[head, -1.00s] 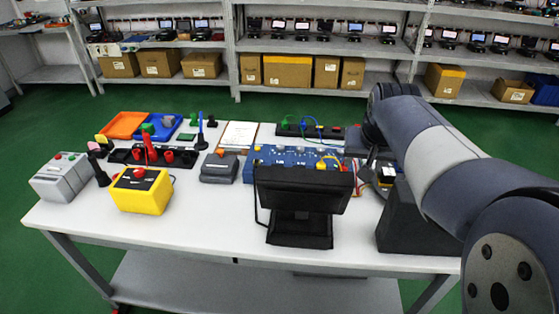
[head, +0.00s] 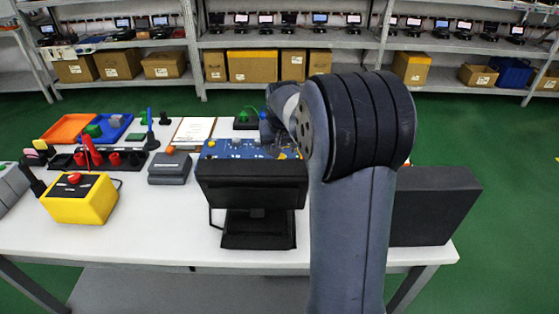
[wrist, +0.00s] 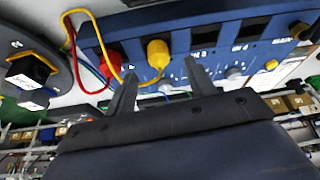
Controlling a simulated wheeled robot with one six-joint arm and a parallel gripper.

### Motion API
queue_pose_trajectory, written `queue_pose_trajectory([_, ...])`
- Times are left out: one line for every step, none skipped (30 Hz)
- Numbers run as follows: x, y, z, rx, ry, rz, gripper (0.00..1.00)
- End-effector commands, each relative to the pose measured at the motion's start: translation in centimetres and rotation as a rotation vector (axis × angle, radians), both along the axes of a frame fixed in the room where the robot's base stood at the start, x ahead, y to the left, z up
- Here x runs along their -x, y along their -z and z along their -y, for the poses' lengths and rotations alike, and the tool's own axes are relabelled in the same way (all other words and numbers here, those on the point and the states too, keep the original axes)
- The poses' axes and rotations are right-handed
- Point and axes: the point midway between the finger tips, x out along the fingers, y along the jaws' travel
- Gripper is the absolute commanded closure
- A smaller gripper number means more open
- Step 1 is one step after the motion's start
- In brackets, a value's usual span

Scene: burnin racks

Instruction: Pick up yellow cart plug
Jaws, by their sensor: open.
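The yellow cart plug (wrist: 158,52) sits upright-looking in the blue panel (wrist: 215,40) in the wrist view, with a thin yellow cable looping to the left. My gripper (wrist: 160,72) is open. Its two dark fingers point toward the yellow plug, which appears between the fingertips in the picture, just beyond them; no contact shows. A red plug (wrist: 110,58) with a red cable sits close by on the left, near the left finger. In the head view, my arm hides the gripper and most of the right end of the blue panel (head: 222,150).
A black monitor (head: 250,185) stands in front of the panel. A dark box (head: 430,205) is at the right. A yellow button box (head: 80,200), grey box (head: 170,168) and blue tray (head: 122,124) are on the left. The white table (head: 150,235) is clear at the front.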

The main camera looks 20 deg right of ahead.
Motion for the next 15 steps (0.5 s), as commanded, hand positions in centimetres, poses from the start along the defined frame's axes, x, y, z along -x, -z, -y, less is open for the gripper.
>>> queue_pose_trajectory([-0.2,0.7,0.1,-0.001,0.0,-0.005,0.48])
queue_pose_trajectory([-0.4,1.2,0.2,-0.001,0.0,-0.005,0.48])
queue_pose_trajectory([-0.6,1.8,0.3,-0.001,0.0,-0.005,0.48])
queue_pose_trajectory([-0.8,2.2,0.4,-0.001,0.0,-0.005,0.48])
queue_pose_trajectory([-0.9,2.6,0.5,-0.001,0.0,-0.005,0.48])
queue_pose_trajectory([-1.2,3.1,0.5,-0.001,0.0,-0.005,0.48])
queue_pose_trajectory([-1.3,3.4,0.5,-0.001,0.0,-0.004,0.48])
queue_pose_trajectory([-1.4,3.7,0.6,-0.001,0.0,-0.004,0.48])
queue_pose_trajectory([-1.5,4.0,0.6,-0.001,0.0,-0.003,0.48])
queue_pose_trajectory([-1.6,4.1,0.6,-0.001,0.0,-0.002,0.48])
queue_pose_trajectory([-1.6,4.2,0.7,-0.001,0.0,-0.002,0.48])
queue_pose_trajectory([-1.7,4.2,0.7,0.0,0.0,-0.001,0.48])
queue_pose_trajectory([-1.7,4.3,0.7,0.0,0.0,-0.001,0.48])
queue_pose_trajectory([-1.7,4.3,0.7,0.0,0.0,-0.001,0.48])
queue_pose_trajectory([-1.7,4.2,0.7,0.0,0.0,-0.001,0.48])
